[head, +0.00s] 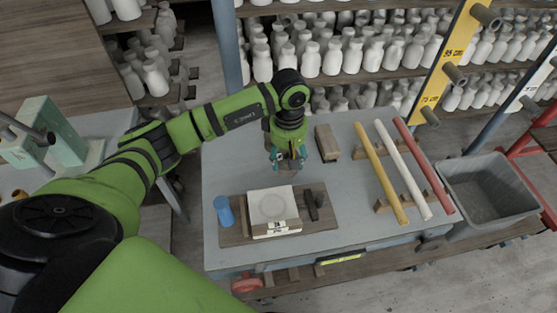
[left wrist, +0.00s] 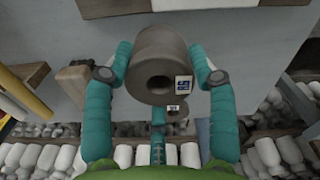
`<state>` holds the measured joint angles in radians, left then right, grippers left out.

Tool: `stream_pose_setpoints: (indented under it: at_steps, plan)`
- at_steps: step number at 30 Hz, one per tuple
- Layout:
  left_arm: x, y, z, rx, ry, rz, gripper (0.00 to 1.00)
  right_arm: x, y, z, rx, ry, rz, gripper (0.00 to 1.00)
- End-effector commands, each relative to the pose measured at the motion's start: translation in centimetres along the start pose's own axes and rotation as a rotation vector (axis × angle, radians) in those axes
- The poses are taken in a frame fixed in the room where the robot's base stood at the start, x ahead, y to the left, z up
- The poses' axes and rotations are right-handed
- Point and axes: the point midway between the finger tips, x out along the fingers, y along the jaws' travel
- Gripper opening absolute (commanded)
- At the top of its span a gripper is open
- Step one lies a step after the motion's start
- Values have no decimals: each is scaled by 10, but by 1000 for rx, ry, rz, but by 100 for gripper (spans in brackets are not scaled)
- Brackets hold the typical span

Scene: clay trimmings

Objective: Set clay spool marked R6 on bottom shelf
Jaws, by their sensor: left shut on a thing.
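My left gripper (head: 288,161) is over the grey table (head: 235,165), with its teal fingers (left wrist: 160,75) on both sides of a grey-brown clay spool (left wrist: 160,50). The gripper is shut on this spool, whose round end with a dark hole faces the wrist camera. A white label with blue marking sits on that end; it looks like R6, turned sideways. A second, smaller-looking spool (left wrist: 177,116) with a pale label shows behind it; its marking is too small to read. A low wooden shelf (head: 400,252) shows under the table's front edge. My right gripper is not in view.
On the table are a scale (head: 272,207) on a board, a blue cup (head: 223,210), a wooden block (head: 327,143) and coloured rods (head: 381,170). A grey bin (head: 490,195) stands right. Shelves of white bottles (head: 333,58) stand behind. The table's middle is fairly clear.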

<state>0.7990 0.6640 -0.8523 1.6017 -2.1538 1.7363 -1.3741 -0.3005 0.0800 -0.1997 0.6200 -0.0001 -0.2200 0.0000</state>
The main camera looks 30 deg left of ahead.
Motion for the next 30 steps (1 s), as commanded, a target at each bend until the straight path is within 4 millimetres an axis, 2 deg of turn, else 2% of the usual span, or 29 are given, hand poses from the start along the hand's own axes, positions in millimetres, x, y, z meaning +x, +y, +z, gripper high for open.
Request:
stream_pose_setpoints:
  at_steps: [3, 7, 17, 29, 30]
  plan:
    - [8, -7, -17, -1, -1, 1, 14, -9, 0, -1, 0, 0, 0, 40]
    - [15, -10, -25, 1, -1, 2, 14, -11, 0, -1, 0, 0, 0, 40]
    - [54, -10, -25, 2, -1, 2, 14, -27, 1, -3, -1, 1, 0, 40]
    - [60, -10, -26, 3, 1, 4, 14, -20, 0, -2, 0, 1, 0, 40]
    - [60, -10, -25, 3, 1, 3, 65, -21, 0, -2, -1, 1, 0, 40]
